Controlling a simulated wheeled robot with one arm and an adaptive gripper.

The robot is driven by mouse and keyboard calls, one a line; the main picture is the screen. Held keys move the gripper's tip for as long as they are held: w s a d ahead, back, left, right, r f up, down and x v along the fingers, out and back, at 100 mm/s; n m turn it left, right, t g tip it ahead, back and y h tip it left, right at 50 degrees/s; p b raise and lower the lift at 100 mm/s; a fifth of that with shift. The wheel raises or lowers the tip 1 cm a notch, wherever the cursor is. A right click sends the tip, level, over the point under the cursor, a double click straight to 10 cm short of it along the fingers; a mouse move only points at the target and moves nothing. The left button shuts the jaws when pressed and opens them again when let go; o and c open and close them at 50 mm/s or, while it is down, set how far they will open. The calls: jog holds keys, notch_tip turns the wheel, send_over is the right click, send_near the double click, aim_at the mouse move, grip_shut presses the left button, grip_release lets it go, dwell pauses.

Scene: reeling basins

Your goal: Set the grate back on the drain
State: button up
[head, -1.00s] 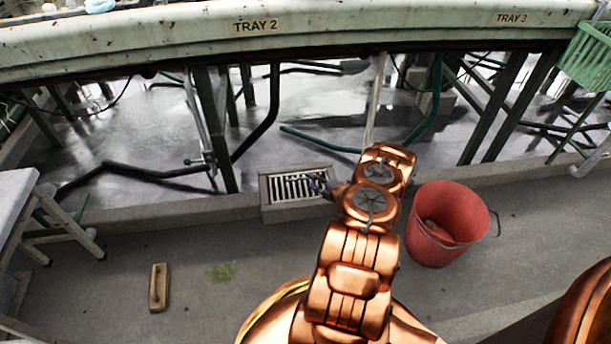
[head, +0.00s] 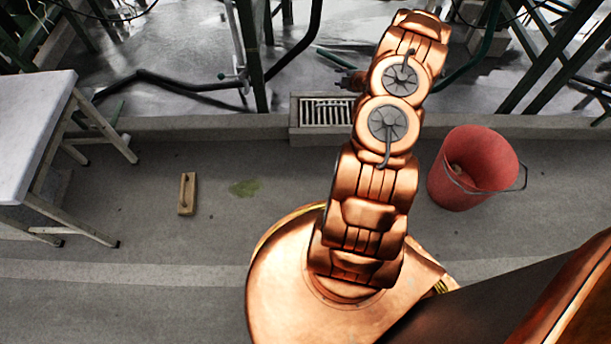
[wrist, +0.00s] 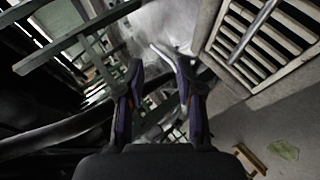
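The slatted metal grate (head: 326,112) lies within the pale rim of the drain (head: 293,122), against the low kerb left of my arm. It looks about level, but its right end is partly hidden by my arm. The grate's slats (wrist: 262,42) also show at the upper right of the wrist view, with a thin pipe crossing in front. My gripper (head: 347,79) is small and partly hidden behind my arm in the head view, just above and beyond the grate. In the wrist view my gripper (wrist: 160,80) has its fingers apart, with nothing visibly held, and the grate is off to their right.
A red bucket (head: 458,180) stands right of my arm. A wooden block or brush (head: 187,193) lies on the floor near a green stain. A white-topped stool (head: 32,125) is at the left. Green legs and dark hoses crowd the area beyond the kerb.

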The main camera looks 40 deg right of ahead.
notch_tip(320, 180, up, 6)
jog(key=w+a+m+g, duration=0.2)
jog(key=w+a, duration=0.1)
jog(key=s+a+r+m+g+h, duration=0.1)
jog(key=s+a+r+m+g, duration=0.2)
jog(key=a+r, duration=0.45)
jog(key=s+a+r+m+g, duration=0.2)
jog(key=s+a+r, duration=0.1)
jog(key=a+r, duration=0.5)
jog(key=s+a+r+m+g+y, duration=0.1)
jog(key=s+a+r+m+g, duration=0.1)
jog(key=s+a, duration=0.7)
jog(key=s+a+r+m+g+y, duration=0.1)
jog(key=s+a+r+m+g, duration=0.1)
jog(key=s+a+r, duration=0.3)
jog(key=s+a+r+m+g, duration=0.2)
jog(key=s+a, duration=1.2)
jog(key=s, duration=0.7)
notch_tip(320, 180, up, 2)
jog(key=shift+s+g+y, duration=0.2)
jog(key=shift+g+y, duration=0.2)
jog(key=shift+g, duration=0.5)
notch_tip(320, 180, up, 40)
jog(key=t+p, duration=0.1)
jog(key=p, duration=3.7)
jog(key=shift+w+d+t, duration=0.15)
jog(key=shift+w+t, duration=0.25)
jog(key=shift+w, duration=0.05)
